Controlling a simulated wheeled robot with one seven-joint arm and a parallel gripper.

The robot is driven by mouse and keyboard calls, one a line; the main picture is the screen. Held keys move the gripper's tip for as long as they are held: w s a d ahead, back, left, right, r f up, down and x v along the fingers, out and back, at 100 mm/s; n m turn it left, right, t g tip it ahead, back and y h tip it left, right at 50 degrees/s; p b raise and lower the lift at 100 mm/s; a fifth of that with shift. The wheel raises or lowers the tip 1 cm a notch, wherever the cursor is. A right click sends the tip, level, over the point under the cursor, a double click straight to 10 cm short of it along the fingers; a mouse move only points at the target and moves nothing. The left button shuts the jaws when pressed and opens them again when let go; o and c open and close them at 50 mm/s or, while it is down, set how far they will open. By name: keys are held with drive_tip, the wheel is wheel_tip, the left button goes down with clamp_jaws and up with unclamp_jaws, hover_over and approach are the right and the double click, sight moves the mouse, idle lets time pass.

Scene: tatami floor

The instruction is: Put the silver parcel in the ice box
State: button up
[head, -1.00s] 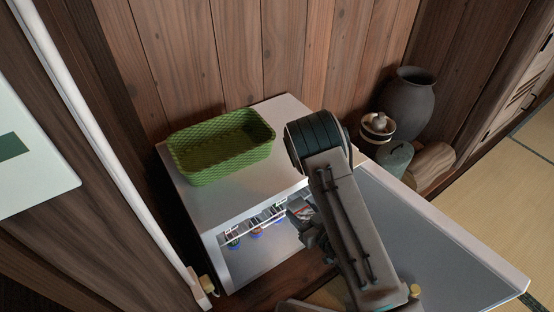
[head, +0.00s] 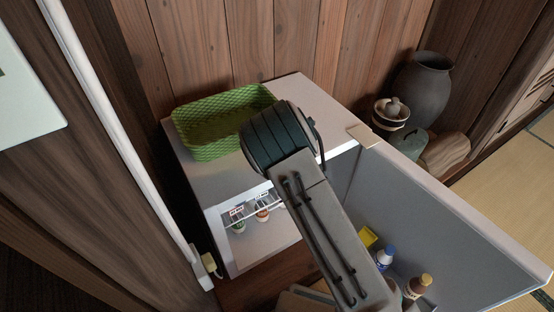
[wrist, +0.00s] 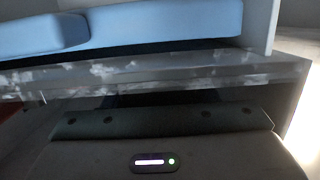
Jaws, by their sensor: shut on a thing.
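The ice box (head: 187,185) is a white cabinet against the wood wall, its door (head: 470,225) swung open to the right. In the head view my arm covers part of its opening and hides my gripper and whatever it holds. In the wrist view my gripper (wrist: 160,108) is shut on the silver parcel (wrist: 150,72), a grey band with whitish blotches across the picture. Only this near side of the parcel shows; the fingertips are not clear. Just beyond it are pale blue blocks (wrist: 165,20); I cannot tell whether they touch the parcel.
A green basket (head: 205,142) stands on the cabinet top. Small cups (head: 238,220) stand behind a wire rail inside. Bottles (head: 385,256) and a yellow item (head: 368,237) sit in the door. A dark vase (head: 423,88) and a lidded jar (head: 390,112) stand at the back right.

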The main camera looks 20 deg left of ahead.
drive_tip(key=shift+f, duration=0.15)
drive_tip(key=shift+f, duration=0.15)
drive_tip(key=o, duration=1.1)
drive_tip(key=shift+o, duration=0.2)
drive_tip(key=shift+r, duration=0.2)
drive_tip(key=p+v, duration=0.4)
drive_tip(key=v, duration=0.8)
